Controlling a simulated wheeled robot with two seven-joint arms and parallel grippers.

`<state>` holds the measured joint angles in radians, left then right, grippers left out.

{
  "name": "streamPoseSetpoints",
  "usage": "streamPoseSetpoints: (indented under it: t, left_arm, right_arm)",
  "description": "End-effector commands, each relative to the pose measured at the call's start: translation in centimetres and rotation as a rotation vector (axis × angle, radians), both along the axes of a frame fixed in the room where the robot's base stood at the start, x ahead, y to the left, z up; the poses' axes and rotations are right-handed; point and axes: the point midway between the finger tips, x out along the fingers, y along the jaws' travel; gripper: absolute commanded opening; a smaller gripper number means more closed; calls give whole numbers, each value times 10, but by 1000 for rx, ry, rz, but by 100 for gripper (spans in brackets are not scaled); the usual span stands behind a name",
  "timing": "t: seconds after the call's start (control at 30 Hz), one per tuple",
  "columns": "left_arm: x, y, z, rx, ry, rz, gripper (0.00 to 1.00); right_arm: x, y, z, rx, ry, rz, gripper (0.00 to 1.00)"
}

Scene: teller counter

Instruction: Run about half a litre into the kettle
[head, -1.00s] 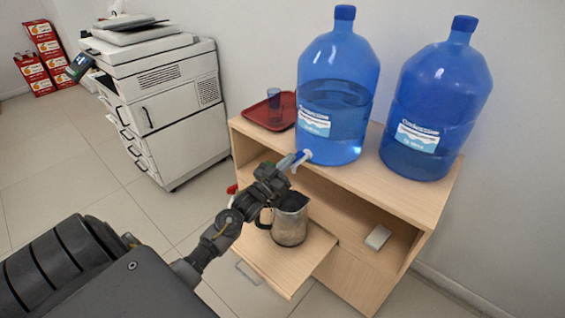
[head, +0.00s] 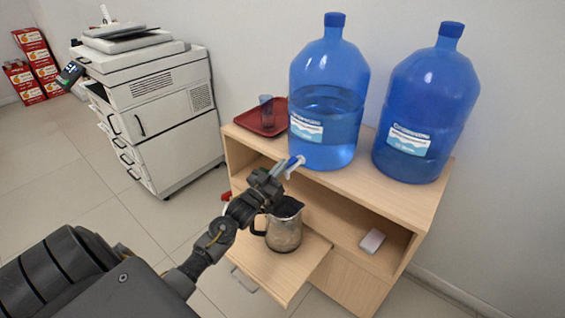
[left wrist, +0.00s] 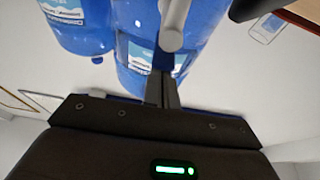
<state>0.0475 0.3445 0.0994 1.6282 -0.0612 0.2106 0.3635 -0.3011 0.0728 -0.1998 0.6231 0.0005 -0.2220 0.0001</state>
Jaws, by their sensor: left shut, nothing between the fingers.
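The kettle (head: 285,237), a steel jug with a dark rim and dark handle, stands upright on the pulled-out shelf (head: 262,268) below the tap. The tap (head: 293,167), with a white body and blue lever, is low on the front of the left blue water bottle (head: 326,150), which is partly full. My left gripper (head: 281,170) is shut and empty, its tips at the tap's lever; I cannot tell whether they touch. In the left wrist view its fingers (left wrist: 162,90) are together just before the tap (left wrist: 172,25). No stream of water can be made out. My right gripper is not in view.
A second blue bottle (head: 425,110) stands to the right on the cabinet top. A red tray (head: 252,122) with a glass (head: 266,110) is at the left. A small white object (head: 372,241) lies in the open compartment. A copier (head: 150,110) stands further left.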

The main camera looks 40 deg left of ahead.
Motion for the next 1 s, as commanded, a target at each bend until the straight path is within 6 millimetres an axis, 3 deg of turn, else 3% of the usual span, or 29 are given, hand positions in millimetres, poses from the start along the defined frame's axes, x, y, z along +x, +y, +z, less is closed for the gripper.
streamPoseSetpoints:
  t: [0.57,0.73,0.9,0.93,1.0]
  left_arm:
    - [0,0,1,0,1,0,0]
    - [1,-2,20,0,0,-2,0]
    - [4,-5,53,0,-1,-7,0]
    - [-6,-4,35,0,5,-8,0]
    - [-23,-3,27,1,4,-8,0]
  right_arm:
    - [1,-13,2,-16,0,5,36]
    - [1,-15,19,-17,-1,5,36]
    - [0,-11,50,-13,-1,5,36]
    - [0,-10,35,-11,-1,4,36]
    - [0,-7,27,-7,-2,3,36]
